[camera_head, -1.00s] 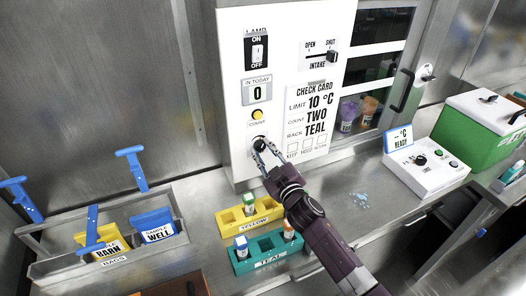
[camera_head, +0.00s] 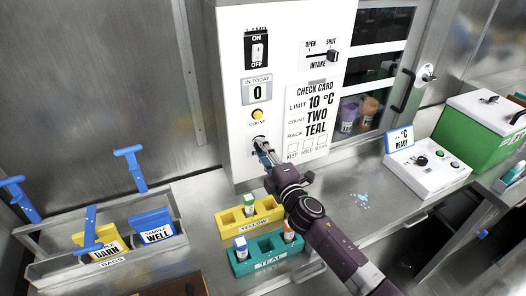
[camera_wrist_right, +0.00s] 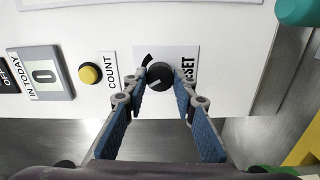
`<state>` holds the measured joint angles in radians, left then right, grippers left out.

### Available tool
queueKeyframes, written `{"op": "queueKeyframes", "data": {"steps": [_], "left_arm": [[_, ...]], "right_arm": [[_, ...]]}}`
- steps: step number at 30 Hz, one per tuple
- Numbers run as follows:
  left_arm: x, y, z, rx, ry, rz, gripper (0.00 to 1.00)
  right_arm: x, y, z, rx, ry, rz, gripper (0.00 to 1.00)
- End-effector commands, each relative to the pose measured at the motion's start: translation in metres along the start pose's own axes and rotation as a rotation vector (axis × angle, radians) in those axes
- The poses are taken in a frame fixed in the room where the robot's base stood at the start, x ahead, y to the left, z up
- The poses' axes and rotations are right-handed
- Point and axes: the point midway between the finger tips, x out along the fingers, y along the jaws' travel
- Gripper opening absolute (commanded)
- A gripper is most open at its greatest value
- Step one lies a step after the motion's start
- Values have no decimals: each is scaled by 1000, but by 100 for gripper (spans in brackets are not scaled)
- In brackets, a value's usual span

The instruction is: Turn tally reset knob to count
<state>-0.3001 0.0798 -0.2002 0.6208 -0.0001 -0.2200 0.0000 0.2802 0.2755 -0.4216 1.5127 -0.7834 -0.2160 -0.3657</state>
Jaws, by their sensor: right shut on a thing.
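The tally reset knob (camera_wrist_right: 160,76) is a small black round knob on the white panel, with a white pointer line and a partly covered "RESET" label beside it. In the head view it is mostly hidden by my right gripper (camera_head: 262,146). In the right wrist view my right gripper (camera_wrist_right: 162,84) has its fingertips on either side of the knob, shut on it. The yellow count button (camera_head: 257,114) is above the knob in the head view, and the "in today" counter (camera_head: 257,91) above that reads 0. My left gripper is not in view.
Below the panel stand a yellow rack (camera_head: 232,216) and a teal rack (camera_head: 246,266) with capped vials, close under my right arm. A metal bin (camera_head: 58,268) with bags is at left. A white control box (camera_head: 428,176) and green cooler (camera_head: 468,138) are at right.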

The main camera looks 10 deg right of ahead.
Motion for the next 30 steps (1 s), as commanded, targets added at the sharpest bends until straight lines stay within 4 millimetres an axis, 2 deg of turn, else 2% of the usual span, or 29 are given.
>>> {"op": "queueKeyframes", "data": {"steps": [15, 30], "left_arm": [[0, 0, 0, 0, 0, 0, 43], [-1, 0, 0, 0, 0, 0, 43]], "right_arm": [[-1, -4, -1, -413, 3, -5, 1], [-1, -5, -1, -543, 4, -5, 1]]}}
